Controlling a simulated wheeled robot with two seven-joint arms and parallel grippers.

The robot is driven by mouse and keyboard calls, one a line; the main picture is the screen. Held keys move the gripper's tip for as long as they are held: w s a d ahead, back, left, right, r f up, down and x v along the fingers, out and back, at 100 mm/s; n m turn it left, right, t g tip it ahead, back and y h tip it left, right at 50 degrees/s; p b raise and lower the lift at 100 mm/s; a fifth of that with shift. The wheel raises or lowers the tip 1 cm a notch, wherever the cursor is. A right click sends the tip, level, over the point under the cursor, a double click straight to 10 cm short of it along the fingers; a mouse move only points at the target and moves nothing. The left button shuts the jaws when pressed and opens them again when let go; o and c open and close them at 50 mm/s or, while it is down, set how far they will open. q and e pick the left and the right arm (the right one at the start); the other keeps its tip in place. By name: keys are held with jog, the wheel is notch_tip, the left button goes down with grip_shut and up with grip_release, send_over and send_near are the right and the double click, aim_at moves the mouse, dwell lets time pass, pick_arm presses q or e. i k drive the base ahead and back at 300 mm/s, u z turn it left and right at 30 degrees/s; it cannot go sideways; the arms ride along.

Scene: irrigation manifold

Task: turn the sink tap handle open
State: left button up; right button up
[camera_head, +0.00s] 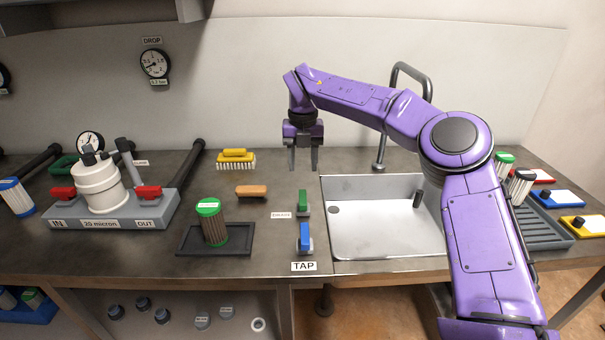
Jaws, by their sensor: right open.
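The blue tap handle (304,237) stands on a small grey base at the counter's front edge, just behind a "TAP" label (303,266). Its lever lies roughly front to back in the picture. The curved sink tap (426,82) rises behind the sink (385,240), with part of it hidden by my right arm. My right gripper (304,168) is open and empty, fingers pointing down, behind and above the blue handle and apart from it. My left gripper is out of view.
A green handle (303,202) stands just behind the blue one, beside a small label. A filter housing (98,188) stands farther left.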

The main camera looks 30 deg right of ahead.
aim_at(304, 231)
jog(key=k, duration=1)
